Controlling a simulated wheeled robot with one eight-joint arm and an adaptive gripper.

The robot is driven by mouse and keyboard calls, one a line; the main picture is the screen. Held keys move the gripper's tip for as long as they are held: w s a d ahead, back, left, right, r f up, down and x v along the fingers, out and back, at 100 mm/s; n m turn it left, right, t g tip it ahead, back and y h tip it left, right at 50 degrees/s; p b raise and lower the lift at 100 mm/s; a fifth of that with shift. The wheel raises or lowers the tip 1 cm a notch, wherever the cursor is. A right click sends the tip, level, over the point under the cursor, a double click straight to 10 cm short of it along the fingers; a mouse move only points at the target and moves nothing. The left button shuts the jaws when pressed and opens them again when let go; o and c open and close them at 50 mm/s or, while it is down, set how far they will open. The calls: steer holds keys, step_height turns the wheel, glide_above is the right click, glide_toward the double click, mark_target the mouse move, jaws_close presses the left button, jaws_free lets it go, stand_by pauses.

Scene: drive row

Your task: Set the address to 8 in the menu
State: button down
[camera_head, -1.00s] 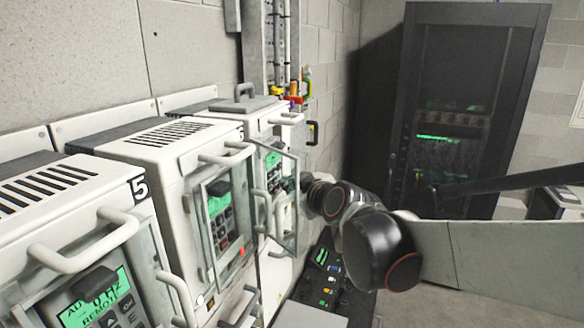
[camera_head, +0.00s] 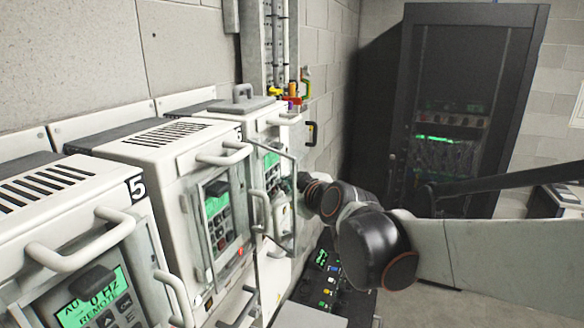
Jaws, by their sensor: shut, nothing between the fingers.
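The farthest drive (camera_head: 262,118) in the row has a lit green display (camera_head: 270,159) with a keypad (camera_head: 273,181) below it. Its text is too small to read. A clear framed door stands swung out at its front. My gripper (camera_head: 289,187) is at this keypad, small and partly covered by the door frame and my wrist. It looks shut and empty; I cannot tell whether it touches a key. The middle drive (camera_head: 150,141) has a green display (camera_head: 216,203) and keypad. The nearest drive (camera_head: 70,205), marked 5, shows "0 Hz" and "REMOTE" on its display (camera_head: 92,303).
White handles (camera_head: 85,240) stick out from the drive fronts. A black panel with coloured knobs (camera_head: 325,278) lies below my arm. A dark rack cabinet (camera_head: 465,90) stands at the back right. Colourful padlocks (camera_head: 292,98) hang on the back wall.

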steer(key=shift+s+a+f, duration=0.15)
steer(key=shift+s+f, duration=0.3)
stand_by(1.2)
steer(key=shift+w+a+r+b, duration=0.1)
steer(key=shift+a+r+b, duration=0.05)
steer(key=shift+b, duration=0.15)
stand_by(1.1)
stand_by(0.4)
steer(key=shift+w+d+r+h, duration=0.1)
steer(key=shift+w+d+h, duration=0.05)
steer(key=shift+d+h, duration=0.2)
